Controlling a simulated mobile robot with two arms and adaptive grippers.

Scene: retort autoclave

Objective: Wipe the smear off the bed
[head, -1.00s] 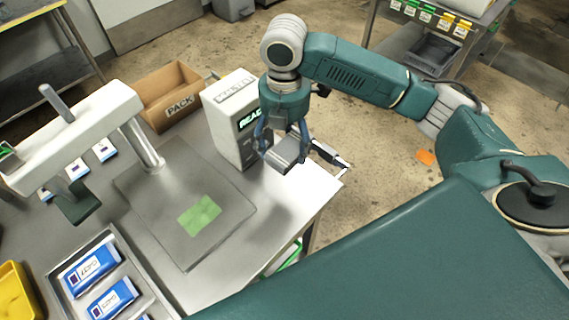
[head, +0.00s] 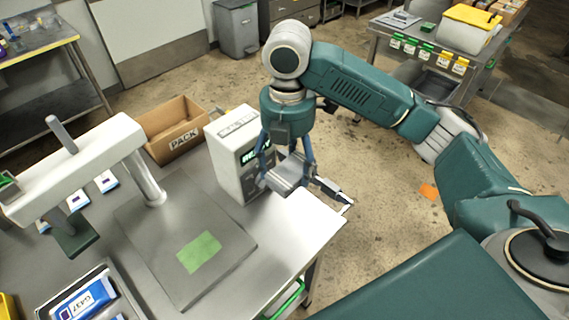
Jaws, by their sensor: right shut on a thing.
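The green smear (head: 199,251) is a flat patch on the grey bed plate (head: 150,232), which lies on the steel table. My right gripper (head: 287,165) is shut on a grey block (head: 286,174). It holds the block in front of the white display box, near the table's right edge and apart from the smear. What the block is made of, and how high it is above the table, I cannot tell. My left gripper is not in view.
The white display box (head: 225,150) and an open PACK carton (head: 170,125) stand behind the bed. A white overhead arm on a post (head: 145,180) rises at the bed's back left. A tray of blue packs (head: 50,305) is at front left.

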